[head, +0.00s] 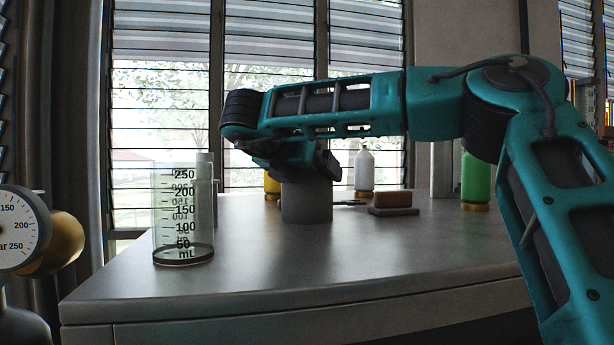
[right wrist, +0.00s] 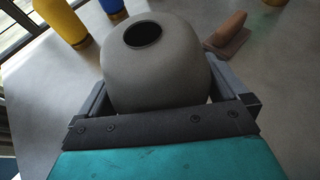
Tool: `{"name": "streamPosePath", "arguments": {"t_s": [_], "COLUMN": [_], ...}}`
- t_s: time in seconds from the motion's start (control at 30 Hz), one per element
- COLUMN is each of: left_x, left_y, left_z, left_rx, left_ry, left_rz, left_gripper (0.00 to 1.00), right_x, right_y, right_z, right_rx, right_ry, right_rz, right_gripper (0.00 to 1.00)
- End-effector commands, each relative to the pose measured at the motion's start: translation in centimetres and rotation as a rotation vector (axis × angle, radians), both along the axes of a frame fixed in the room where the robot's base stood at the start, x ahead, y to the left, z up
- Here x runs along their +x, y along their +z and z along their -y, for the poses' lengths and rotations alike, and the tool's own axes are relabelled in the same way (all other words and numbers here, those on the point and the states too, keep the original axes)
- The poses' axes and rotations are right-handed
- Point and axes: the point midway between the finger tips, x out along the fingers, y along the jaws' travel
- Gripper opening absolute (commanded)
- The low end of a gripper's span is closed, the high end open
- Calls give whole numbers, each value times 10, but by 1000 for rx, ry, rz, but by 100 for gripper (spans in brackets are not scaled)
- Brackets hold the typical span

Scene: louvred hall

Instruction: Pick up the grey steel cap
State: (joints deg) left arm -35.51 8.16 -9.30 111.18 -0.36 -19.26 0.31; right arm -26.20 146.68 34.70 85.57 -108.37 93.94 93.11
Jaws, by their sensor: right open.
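The grey steel cap (head: 306,202) stands upright on the table, a plain grey cylinder in the head view. In the right wrist view the cap (right wrist: 158,78) shows a rounded top with a dark round opening. My right gripper (head: 318,165) is at the cap's upper part, with the arm reaching in from the right. In the right wrist view the open right gripper (right wrist: 158,88) has one finger on each side of the cap. I cannot tell whether the fingers touch it. My left gripper is not in view.
A clear measuring cylinder (head: 183,225) stands left of the cap on the grey table (head: 270,270). A brown block (head: 393,204), a white bottle (head: 364,172), a green bottle (head: 474,180) and a yellow bottle (head: 271,187) stand behind. A pressure gauge (head: 20,228) is at far left.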

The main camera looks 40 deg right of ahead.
Motion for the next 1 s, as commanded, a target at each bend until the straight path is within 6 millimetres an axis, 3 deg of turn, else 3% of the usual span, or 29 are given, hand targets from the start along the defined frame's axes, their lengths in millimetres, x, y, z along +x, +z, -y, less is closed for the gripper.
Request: {"name": "streamPosePath", "arguments": {"t_s": [0.1,0.8,1.0], "left_x": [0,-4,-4], "left_y": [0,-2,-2], "left_z": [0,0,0], "left_rx": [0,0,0], "left_ry": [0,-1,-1], "left_rz": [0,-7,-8], "left_gripper": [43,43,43], "right_x": [0,0,0], "right_y": [0,0,3], "right_z": [0,-1,-1], "right_rx": [0,0,-2], "right_ry": [0,0,1], "right_rz": [1,0,4], "right_gripper": [99,32,32]}}
